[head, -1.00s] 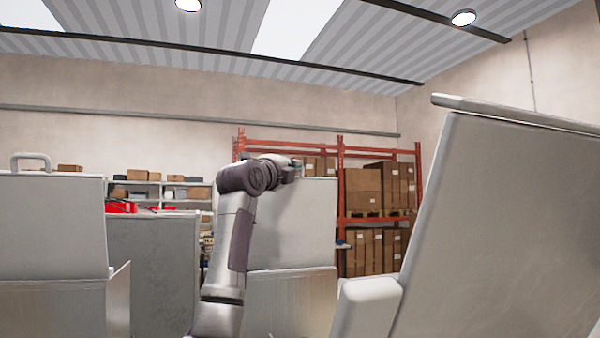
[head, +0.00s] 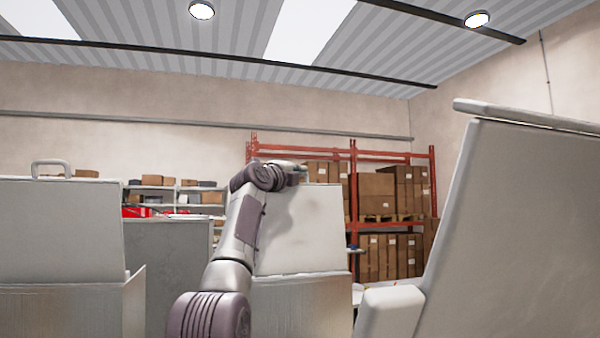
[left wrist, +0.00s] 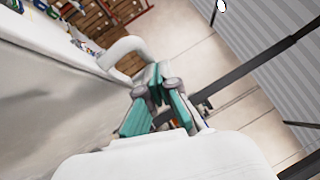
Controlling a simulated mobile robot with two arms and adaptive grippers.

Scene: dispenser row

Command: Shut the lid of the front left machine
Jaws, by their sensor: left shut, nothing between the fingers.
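Three machines with raised lids show in the head view. The middle machine has an upright pale lid (head: 310,232) above its box (head: 305,310). Another lid with a loop handle (head: 60,228) stands at the left, and a large tilted lid (head: 520,230) is close at the right. I cannot tell for sure which one is the front left machine. My left gripper (head: 298,176) is at the top edge of the middle lid, its fingers mostly hidden. In the left wrist view its teal fingers (left wrist: 158,85) are shut and empty, beside a white curved handle (left wrist: 125,48); contact is unclear.
Orange racking (head: 352,160) with cardboard boxes (head: 385,195) and a shelf (head: 160,190) stand at the back. A grey panel (head: 168,265) lies between the left and middle machines. The large right lid narrows the room on that side.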

